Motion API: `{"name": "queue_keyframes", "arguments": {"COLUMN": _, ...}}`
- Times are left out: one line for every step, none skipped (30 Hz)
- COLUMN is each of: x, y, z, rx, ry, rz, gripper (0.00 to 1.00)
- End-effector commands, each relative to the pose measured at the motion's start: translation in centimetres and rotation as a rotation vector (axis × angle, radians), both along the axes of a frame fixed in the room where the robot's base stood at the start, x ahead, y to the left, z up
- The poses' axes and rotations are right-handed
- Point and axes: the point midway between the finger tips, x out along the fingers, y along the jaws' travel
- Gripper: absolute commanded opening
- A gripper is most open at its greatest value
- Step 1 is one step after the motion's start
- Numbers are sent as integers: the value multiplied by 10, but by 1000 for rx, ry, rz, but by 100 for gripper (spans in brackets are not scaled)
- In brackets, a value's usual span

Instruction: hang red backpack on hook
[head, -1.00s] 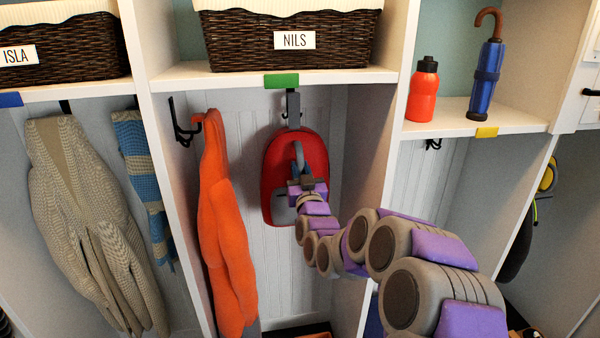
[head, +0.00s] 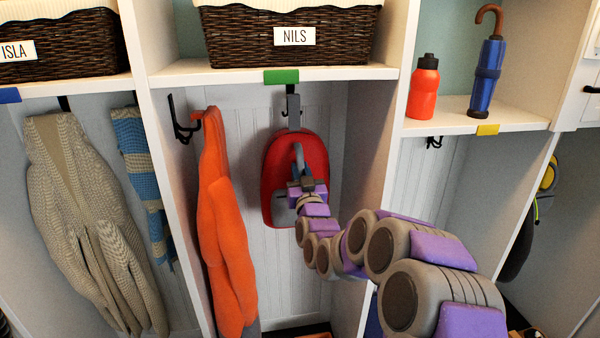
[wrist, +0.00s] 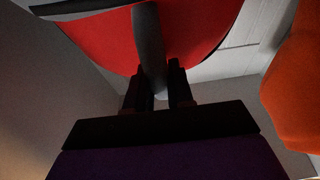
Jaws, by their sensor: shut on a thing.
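The red backpack (head: 316,160) is upright in the middle cubby under the NILS basket, against the back panel. Its grey top loop (head: 293,103) is up at the black hook (head: 291,88) under the shelf; I cannot tell whether the loop is over the hook. My gripper (head: 298,172) is in front of the backpack, shut on its grey strap or handle. In the wrist view the gripper fingers (wrist: 160,90) sit on both sides of the grey strap (wrist: 149,45), with the red backpack (wrist: 200,25) above. My arm hides the backpack's lower right part.
An orange garment (head: 225,220) hangs from a hook at the cubby's left. The NILS basket (head: 235,42) stands on the shelf (head: 350,73) above. A divider (head: 378,170) bounds the right side. A red bottle (head: 424,88) and blue umbrella (head: 486,80) stand on the right shelf.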

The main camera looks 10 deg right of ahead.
Motion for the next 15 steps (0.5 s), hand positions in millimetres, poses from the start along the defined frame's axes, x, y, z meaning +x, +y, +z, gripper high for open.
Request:
{"name": "queue_keyframes", "arguments": {"x": 0, "y": 0, "z": 1, "rx": 0, "ry": -3, "rz": 0, "gripper": 0}}
{"name": "queue_keyframes", "arguments": {"x": 0, "y": 0, "z": 1, "rx": 0, "ry": -3, "rz": -1, "gripper": 0}}
{"name": "queue_keyframes", "arguments": {"x": 0, "y": 0, "z": 1, "rx": 0, "ry": -3, "rz": -1, "gripper": 0}}
{"name": "queue_keyframes", "arguments": {"x": 0, "y": 0, "z": 2, "rx": 0, "ry": -3, "rz": -1, "gripper": 0}}
{"name": "queue_keyframes", "arguments": {"x": 0, "y": 0, "z": 2, "rx": 0, "ry": -3, "rz": -1, "gripper": 0}}
{"name": "queue_keyframes", "arguments": {"x": 0, "y": 0, "z": 2, "rx": 0, "ry": -3, "rz": -1, "gripper": 24}}
{"name": "queue_keyframes", "arguments": {"x": 0, "y": 0, "z": 2, "rx": 0, "ry": -3, "rz": -1, "gripper": 27}}
{"name": "queue_keyframes", "arguments": {"x": 0, "y": 0, "z": 2, "rx": 0, "ry": -3, "rz": -1, "gripper": 30}}
{"name": "queue_keyframes", "arguments": {"x": 0, "y": 0, "z": 1, "rx": 0, "ry": -2, "rz": -1, "gripper": 33}}
{"name": "queue_keyframes", "arguments": {"x": 0, "y": 0, "z": 1, "rx": 0, "ry": -2, "rz": -1, "gripper": 36}}
{"name": "queue_keyframes", "arguments": {"x": 0, "y": 0, "z": 1, "rx": 0, "ry": -2, "rz": -1, "gripper": 39}}
{"name": "queue_keyframes", "arguments": {"x": 0, "y": 0, "z": 1, "rx": 0, "ry": -1, "rz": -1, "gripper": 43}}
{"name": "queue_keyframes", "arguments": {"x": 0, "y": 0, "z": 1, "rx": 0, "ry": -1, "rz": 0, "gripper": 46}}
{"name": "queue_keyframes", "arguments": {"x": 0, "y": 0, "z": 1, "rx": 0, "ry": -1, "rz": -1, "gripper": 49}}
{"name": "queue_keyframes", "arguments": {"x": 1, "y": 0, "z": 0, "rx": 0, "ry": -1, "rz": -1, "gripper": 52}}
